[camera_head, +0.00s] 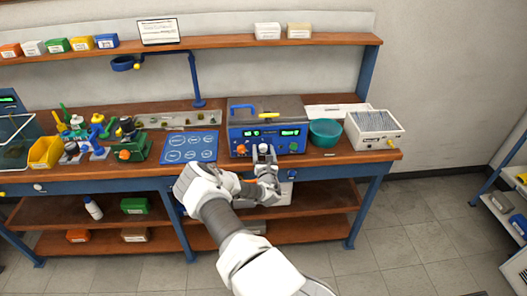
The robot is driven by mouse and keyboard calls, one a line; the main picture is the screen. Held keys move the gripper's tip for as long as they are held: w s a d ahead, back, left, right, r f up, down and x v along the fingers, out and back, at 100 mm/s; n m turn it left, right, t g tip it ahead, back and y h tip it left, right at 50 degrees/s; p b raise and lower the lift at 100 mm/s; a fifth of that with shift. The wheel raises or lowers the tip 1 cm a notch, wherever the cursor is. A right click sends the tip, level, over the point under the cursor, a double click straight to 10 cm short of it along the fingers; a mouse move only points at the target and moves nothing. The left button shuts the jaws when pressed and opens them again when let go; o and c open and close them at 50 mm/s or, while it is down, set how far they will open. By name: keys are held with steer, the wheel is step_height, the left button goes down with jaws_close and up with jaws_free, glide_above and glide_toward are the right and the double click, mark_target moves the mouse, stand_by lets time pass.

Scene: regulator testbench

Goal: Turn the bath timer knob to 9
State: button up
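Numbers and pointer marks are too small to read. My gripper (263,150) is in front of the lower middle of the panel, between these knobs, and hides that part. I cannot tell whether it touches a knob there or how far its fingers are apart.
A teal bowl (325,132) and a white file box (375,130) stand right of the unit. A blue mat (189,147) with marked circles lies to its left. A blue stand (195,80) rises behind the mat. A shelf (230,41) runs above.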

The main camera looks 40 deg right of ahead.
jaws_close()
